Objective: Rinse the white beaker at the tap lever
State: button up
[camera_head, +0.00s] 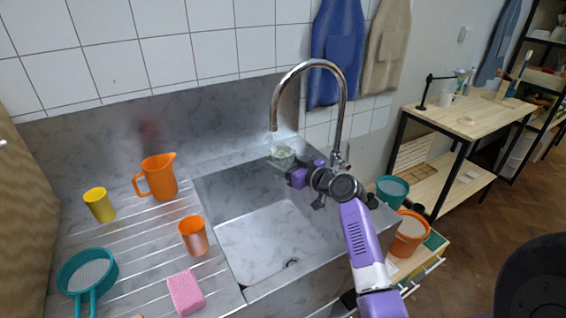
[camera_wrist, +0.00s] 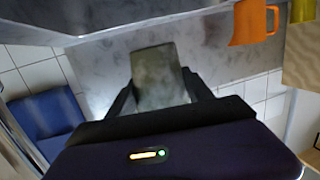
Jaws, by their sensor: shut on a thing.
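The white beaker (camera_head: 283,153), pale and greyish, is held over the back of the sink (camera_head: 265,235), roughly under the spout of the chrome tap (camera_head: 311,64). My gripper (camera_head: 286,163) is shut on it, reaching in from the right. In the wrist view the beaker (camera_wrist: 160,75) sits between the two dark fingers of my gripper (camera_wrist: 160,98). It looks about upright in the head view. The tap lever (camera_head: 340,163) is at the tap's base, partly hidden behind my wrist. I see no water stream.
On the drainer at left stand an orange jug (camera_head: 159,177), a yellow cup (camera_head: 99,204), an orange cup (camera_head: 193,235), a teal sieve (camera_head: 87,272) and a pink sponge (camera_head: 186,292). Teal (camera_head: 392,190) and orange (camera_head: 409,232) buckets stand right of the sink. The sink basin looks empty.

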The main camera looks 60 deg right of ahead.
jog(key=shift+w+d, duration=0.1)
jog(key=shift+w+d+b, duration=0.3)
jog(key=shift+d+b, duration=0.05)
jog(key=shift+b, duration=0.25)
jog(key=shift+s+a, duration=0.15)
jog(key=shift+a, duration=0.05)
jog(key=shift+s+a, duration=0.25)
jog(key=shift+w+d, duration=0.1)
dwell(0.4)
jog(key=shift+w+d+b, duration=0.3)
jog(key=shift+d+b, duration=0.05)
jog(key=shift+b, duration=0.25)
